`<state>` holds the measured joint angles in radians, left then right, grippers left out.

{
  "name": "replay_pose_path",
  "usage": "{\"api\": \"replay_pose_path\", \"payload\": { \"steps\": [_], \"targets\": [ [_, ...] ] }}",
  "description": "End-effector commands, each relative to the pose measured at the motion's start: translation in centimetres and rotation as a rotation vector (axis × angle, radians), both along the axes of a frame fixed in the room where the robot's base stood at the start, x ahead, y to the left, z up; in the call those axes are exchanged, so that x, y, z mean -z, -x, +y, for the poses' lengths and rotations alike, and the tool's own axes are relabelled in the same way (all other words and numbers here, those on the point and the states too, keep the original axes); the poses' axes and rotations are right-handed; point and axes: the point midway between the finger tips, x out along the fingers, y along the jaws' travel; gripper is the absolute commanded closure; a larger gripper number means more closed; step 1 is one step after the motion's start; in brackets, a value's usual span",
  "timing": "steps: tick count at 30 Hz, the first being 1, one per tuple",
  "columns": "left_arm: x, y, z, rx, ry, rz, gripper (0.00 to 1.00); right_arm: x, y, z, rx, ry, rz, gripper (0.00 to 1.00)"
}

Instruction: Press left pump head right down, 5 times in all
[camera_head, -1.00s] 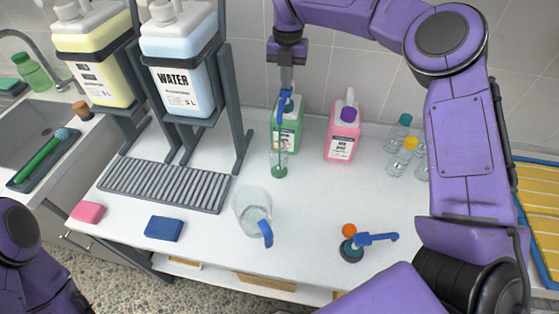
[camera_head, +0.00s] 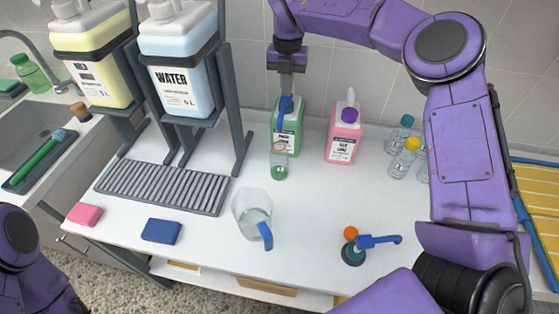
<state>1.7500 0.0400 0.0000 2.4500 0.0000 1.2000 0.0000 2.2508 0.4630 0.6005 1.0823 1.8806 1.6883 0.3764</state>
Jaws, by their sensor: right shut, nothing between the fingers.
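The left pump bottle, a green jug (camera_head: 291,130) with a white label, stands against the tiled wall. Its blue pump head (camera_head: 286,104) sits low over the jug. My right gripper (camera_head: 286,90) points straight down from above, shut and empty, its tips at the top of the pump head and seemingly touching it. A small clear bottle (camera_head: 279,165) with green liquid and an orange ring at its neck stands just in front of the jug. A pink jug (camera_head: 343,135) with a purple and white top stands to the right. My left gripper is out of view.
Several small capped bottles (camera_head: 404,160) stand at right. A rack holds the water canister (camera_head: 178,75). The counter's middle is mostly clear.

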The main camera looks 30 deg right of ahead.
Motion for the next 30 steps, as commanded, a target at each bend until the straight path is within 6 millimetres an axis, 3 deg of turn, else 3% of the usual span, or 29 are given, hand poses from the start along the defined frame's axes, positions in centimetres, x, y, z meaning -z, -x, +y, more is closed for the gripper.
{"api": "replay_pose_path", "payload": {
  "steps": [18,30],
  "targets": [
    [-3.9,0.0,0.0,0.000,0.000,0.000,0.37,-4.6,0.0,0.0,0.000,-0.001,0.001,1.00],
    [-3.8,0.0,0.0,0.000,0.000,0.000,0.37,-4.6,0.0,0.0,0.000,0.000,0.000,1.00]
  ]
}}
